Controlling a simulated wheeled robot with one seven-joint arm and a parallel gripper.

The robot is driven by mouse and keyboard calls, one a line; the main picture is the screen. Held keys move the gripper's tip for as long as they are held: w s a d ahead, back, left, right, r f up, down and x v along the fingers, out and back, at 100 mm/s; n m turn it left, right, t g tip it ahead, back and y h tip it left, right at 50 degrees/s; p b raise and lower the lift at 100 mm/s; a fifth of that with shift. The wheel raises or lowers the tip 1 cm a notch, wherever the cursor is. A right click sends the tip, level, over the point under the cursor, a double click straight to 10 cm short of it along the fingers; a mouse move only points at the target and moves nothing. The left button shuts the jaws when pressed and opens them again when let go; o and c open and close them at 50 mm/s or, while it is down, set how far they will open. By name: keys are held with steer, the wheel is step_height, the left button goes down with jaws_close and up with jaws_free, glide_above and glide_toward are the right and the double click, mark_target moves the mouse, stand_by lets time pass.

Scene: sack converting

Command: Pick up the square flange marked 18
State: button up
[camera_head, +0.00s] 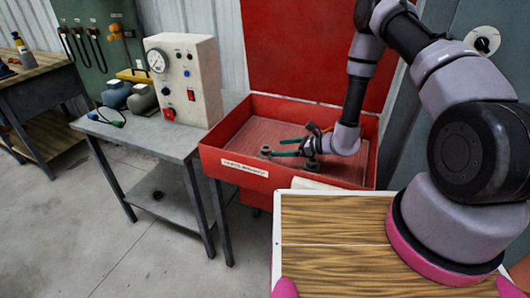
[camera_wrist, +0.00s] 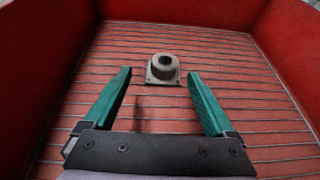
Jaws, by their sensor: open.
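A grey square flange (camera_wrist: 163,69) with a raised round hub and a dark bore lies on the ribbed red floor of the tray. No number can be read on it. My gripper (camera_wrist: 159,75) is open, with its two teal fingers apart on either side of the view. The flange shows between and just beyond the fingertips, apart from both. In the head view, my gripper (camera_head: 277,148) reaches down into the red tray (camera_head: 222,164) with its fingers pointing left. The small grey flange (camera_head: 266,151) shows near the fingertips there.
The tray has raised red walls and a tall red back panel (camera_head: 313,50). To the left, a grey table (camera_head: 165,139) carries a gauge box (camera_head: 183,80). A wood-topped board (camera_head: 335,230) is in front, near my body.

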mark_target(268, 148)
steer(key=x, duration=0.8)
steer(key=shift+w+d+f, duration=0.1)
steer(key=shift+w+d, duration=0.1)
steer(key=shift+w, duration=0.15)
jaws_close()
